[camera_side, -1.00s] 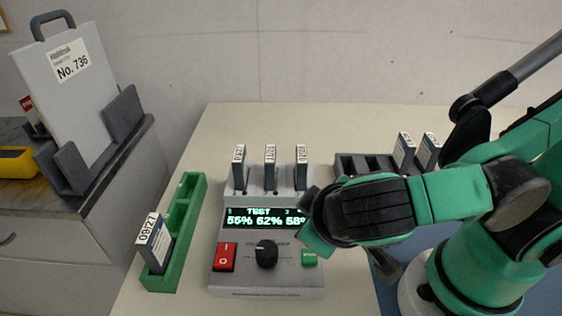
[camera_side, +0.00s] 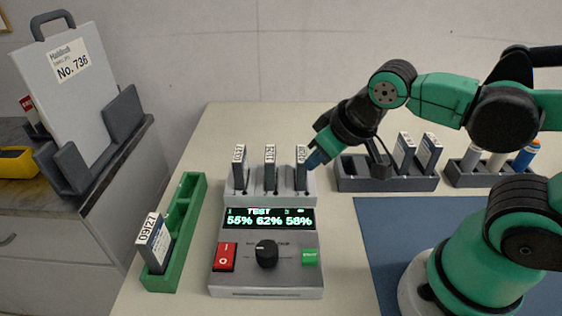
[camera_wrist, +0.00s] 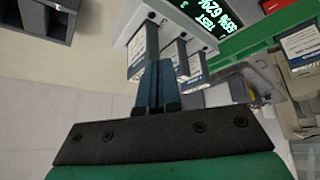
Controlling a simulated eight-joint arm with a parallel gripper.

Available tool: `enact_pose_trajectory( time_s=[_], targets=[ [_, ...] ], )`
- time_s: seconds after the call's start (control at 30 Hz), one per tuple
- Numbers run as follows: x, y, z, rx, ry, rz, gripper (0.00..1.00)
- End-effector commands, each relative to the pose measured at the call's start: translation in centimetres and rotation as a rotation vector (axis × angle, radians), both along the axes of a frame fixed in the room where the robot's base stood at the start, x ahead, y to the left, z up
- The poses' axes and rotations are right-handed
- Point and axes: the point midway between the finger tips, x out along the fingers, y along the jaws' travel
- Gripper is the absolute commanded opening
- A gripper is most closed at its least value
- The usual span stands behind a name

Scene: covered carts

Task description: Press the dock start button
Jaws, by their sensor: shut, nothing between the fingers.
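The grey dock (camera_side: 267,272) stands on the table in the side view. Several controls are on its front: a red rocker switch (camera_side: 226,257), a black knob (camera_side: 266,254) and a small green button (camera_side: 309,257). Its lit display (camera_side: 268,217) reads TEST, 55%, 62%, 58%. Three upright modules (camera_side: 270,168) stand in its top slots. My gripper (camera_side: 315,158) is shut and empty, close by the rightmost module, behind and above the green button. In the wrist view, the fingertips (camera_wrist: 157,68) are by the modules (camera_wrist: 143,50); contact cannot be told. The green button is out of that view.
A green tray (camera_side: 188,210) with one tilted module (camera_side: 154,243) lies left of the dock. A dark rack (camera_side: 385,184) with modules and another rack (camera_side: 490,180) with bottles stand right. The blue mat (camera_side: 405,222) is clear beside my base.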

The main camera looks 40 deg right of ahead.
Motion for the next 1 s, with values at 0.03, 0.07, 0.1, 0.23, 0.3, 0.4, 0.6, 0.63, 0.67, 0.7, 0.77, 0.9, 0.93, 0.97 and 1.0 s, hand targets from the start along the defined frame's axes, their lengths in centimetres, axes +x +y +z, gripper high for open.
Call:
enact_pose_trajectory(
  time_s=[0.03,0.07,0.1,0.23,0.3,0.4,0.6,0.63,0.67,0.7,0.77,0.9,0.93,0.97,1.0],
  targets=[
    [0.3,-1.0,0.4,0.015,-0.028,-0.023,0.0],
    [0.5,-1.4,0.6,0.022,-0.044,-0.029,0.0],
    [0.7,-1.8,0.8,0.027,-0.06,-0.035,0.0],
    [0.9,-2.4,1.2,0.035,-0.087,-0.042,0.0],
    [1.0,-2.4,1.2,0.035,-0.09,-0.042,0.0],
    [1.0,-2.3,1.2,0.034,-0.089,-0.041,0.0],
    [0.9,-2.3,1.2,0.034,-0.087,-0.041,0.0],
    [0.9,-2.3,1.2,0.034,-0.087,-0.041,0.0],
    [0.9,-2.3,1.2,0.034,-0.087,-0.041,0.0],
    [0.9,-2.3,1.2,0.034,-0.087,-0.041,0.0],
    [0.9,-2.3,1.2,0.034,-0.087,-0.041,0.0],
    [0.9,-2.3,1.2,0.034,-0.087,-0.041,0.0],
    [0.9,-2.3,1.2,0.034,-0.086,-0.041,0.0],
    [0.9,-2.3,1.2,0.034,-0.086,-0.041,0.0],
    [0.9,-2.3,1.2,0.034,-0.086,-0.041,0.0]
  ],
)
